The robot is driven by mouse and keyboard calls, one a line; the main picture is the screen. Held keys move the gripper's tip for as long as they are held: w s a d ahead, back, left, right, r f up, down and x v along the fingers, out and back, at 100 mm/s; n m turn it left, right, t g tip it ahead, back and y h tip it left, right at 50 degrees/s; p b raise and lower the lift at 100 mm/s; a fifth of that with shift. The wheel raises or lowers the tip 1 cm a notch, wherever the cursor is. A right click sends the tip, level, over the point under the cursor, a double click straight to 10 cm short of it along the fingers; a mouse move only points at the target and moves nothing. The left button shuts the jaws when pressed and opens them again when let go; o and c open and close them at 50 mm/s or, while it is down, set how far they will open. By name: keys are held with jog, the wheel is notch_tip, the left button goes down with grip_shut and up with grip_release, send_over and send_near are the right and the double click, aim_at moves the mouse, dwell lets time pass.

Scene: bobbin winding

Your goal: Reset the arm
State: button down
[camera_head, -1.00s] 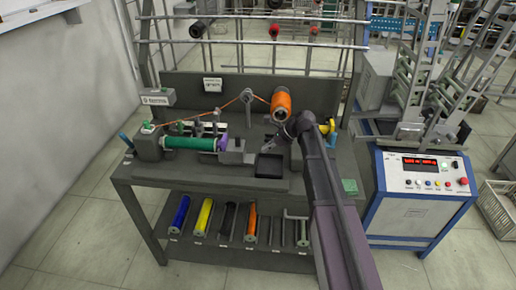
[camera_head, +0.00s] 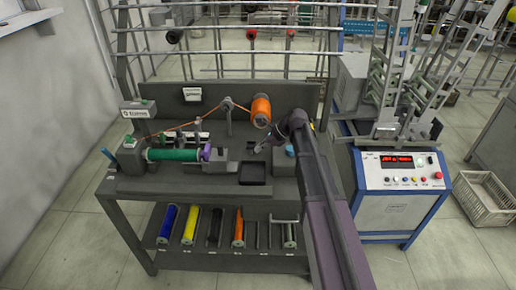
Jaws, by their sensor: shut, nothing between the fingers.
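My arm reaches in from the bottom right over the right part of the grey workbench (camera_head: 130,187). My gripper (camera_head: 257,149) is small in the picture, shut and empty, above the bench near a black square tray (camera_head: 254,172). A green bobbin (camera_head: 173,155) with a purple end lies in the winding machine at the left of the bench. An orange thread (camera_head: 190,126) runs from the machine over a guide post to an orange spool (camera_head: 261,111) at the back. My arm hides part of the bench's right side.
Blue, yellow, black and orange bobbins lie on the lower shelf (camera_head: 270,262). A blue-framed control cabinet (camera_head: 398,205) with a red display stands right of the bench. A white crate (camera_head: 488,198) sits on the floor at the far right. A wall is at the left.

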jog(key=s+d+n+h+p, duration=0.2)
jog(key=s+d+n+h, duration=0.2)
jog(key=s+n, duration=0.5)
jog(key=s+d+n+g+h+p, duration=0.1)
jog(key=s+d+n+h, duration=0.4)
jog(key=s+n, duration=0.5)
jog(key=shift+s+d+f+p, duration=0.4)
jog(key=shift+s+d+p, duration=0.35)
jog(key=shift+s, duration=1.65)
